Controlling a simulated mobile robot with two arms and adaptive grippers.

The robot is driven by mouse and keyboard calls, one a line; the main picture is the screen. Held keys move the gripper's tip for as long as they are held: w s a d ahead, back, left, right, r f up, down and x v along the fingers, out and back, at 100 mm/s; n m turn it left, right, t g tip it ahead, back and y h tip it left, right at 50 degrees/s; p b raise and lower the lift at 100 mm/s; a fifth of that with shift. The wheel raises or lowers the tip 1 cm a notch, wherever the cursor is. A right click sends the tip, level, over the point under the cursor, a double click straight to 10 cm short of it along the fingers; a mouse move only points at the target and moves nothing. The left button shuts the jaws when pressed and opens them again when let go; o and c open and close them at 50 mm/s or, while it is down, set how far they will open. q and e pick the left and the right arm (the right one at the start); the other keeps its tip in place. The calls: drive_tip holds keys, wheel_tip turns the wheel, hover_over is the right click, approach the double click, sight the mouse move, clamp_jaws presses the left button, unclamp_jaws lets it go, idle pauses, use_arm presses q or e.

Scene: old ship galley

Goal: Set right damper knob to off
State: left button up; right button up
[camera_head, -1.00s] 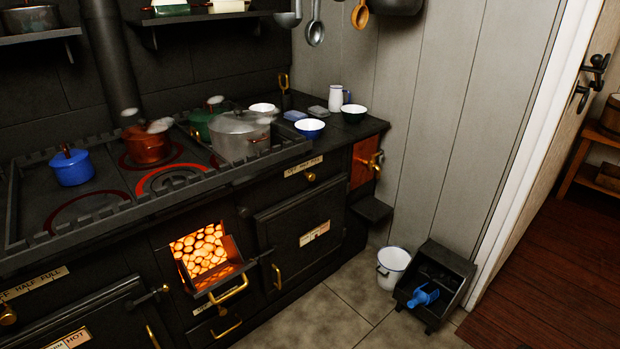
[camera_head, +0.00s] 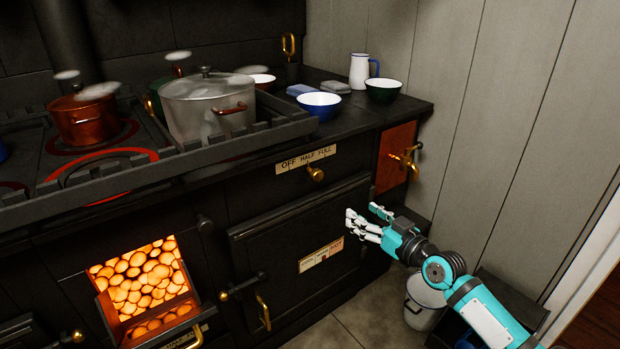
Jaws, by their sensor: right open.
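The right damper knob (camera_head: 316,174) is a small brass knob on the stove front. It sits just under a cream label plate (camera_head: 306,158) reading OFF, HALF, FULL. The knob appears below the stretch between HALF and FULL, far from OFF. My right gripper (camera_head: 364,216) comes in from the lower right, open and empty. It is in front of the right oven door, below and to the right of the knob, and apart from it. My left gripper is out of view.
The oven door (camera_head: 300,225) has a brass handle. A glowing open firebox (camera_head: 140,280) is at left. A brass tap (camera_head: 405,160) sticks out right of the knob. Pots, including a grey pot (camera_head: 208,105), and bowls stand on the stove top. A white bucket (camera_head: 424,294) stands behind my arm.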

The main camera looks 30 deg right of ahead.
sight(319, 177)
drive_tip(key=shift+n+t+y, duration=0.3)
drive_tip(key=w, duration=0.5)
drive_tip(key=w+a+r, duration=0.1)
drive_tip(key=w, duration=0.5)
drive_tip(key=w+a+r+b, duration=0.1)
drive_tip(key=w, duration=0.5)
drive_tip(key=shift+r, duration=0.1)
drive_tip(key=shift+w, duration=0.5)
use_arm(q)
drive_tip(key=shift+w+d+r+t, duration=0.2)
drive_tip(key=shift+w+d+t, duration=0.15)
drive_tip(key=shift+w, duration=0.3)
use_arm(e)
clamp_jaws()
